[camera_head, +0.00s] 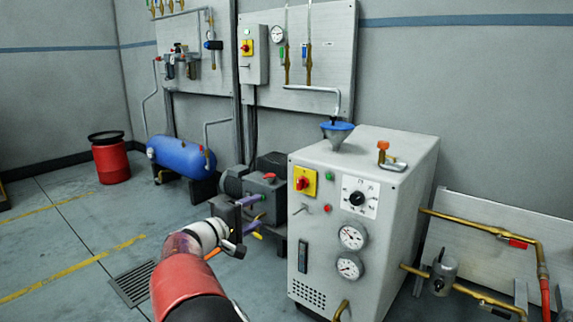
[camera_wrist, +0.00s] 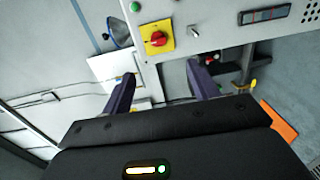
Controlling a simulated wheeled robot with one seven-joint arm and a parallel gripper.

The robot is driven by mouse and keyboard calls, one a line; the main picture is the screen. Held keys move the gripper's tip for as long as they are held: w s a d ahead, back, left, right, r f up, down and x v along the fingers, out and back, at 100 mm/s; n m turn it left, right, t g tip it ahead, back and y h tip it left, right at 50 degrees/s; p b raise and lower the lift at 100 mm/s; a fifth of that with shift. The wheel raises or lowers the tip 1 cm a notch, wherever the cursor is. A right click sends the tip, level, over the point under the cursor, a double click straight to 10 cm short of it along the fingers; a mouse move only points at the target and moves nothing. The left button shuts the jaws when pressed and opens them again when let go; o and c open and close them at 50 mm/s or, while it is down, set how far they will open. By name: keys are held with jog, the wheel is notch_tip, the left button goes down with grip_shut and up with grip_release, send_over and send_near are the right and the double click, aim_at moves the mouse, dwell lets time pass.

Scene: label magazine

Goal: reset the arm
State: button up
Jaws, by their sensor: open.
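My gripper (camera_head: 258,216) is at the end of my red and white arm, low in the middle of the head view, left of the grey machine cabinet (camera_head: 318,275). Its two purple fingers also show in the wrist view (camera_wrist: 162,72). They are apart, with nothing held between them. In the wrist view the cabinet's front (camera_wrist: 222,25), with a red and yellow switch (camera_wrist: 157,38), lies beyond the fingers. I cannot tell the exact gap between the gripper and the cabinet.
A motor and pump unit (camera_head: 270,188) stands behind my gripper. A blue tank (camera_head: 180,157) and red bin (camera_head: 111,162) stand further left. Brass pipes (camera_head: 468,225) run right of the cabinet. Open floor (camera_head: 60,240) lies left, with a floor grate (camera_head: 132,284) beside my arm.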

jog(key=s+d+r+m+g+y+p, duration=0.1)
jog(key=s+d+m+g+y, duration=0.25)
jog(key=d, duration=0.75)
jog(key=s+d+r+m+g+p, duration=0.15)
jog(key=s+d+g, duration=0.45)
jog(key=d, duration=0.6)
jog(key=s+d+m+t+y+p, duration=0.1)
jog(key=s+m+y+p, duration=0.3)
jog(key=s, duration=2.6)
jog(key=m+y, duration=0.1)
jog(key=y, duration=0.2)
jog(key=shift+d+r+t+y, duration=0.15)
jog(key=shift+d+t+y, duration=0.1)
jog(key=shift+t+y, duration=0.1)
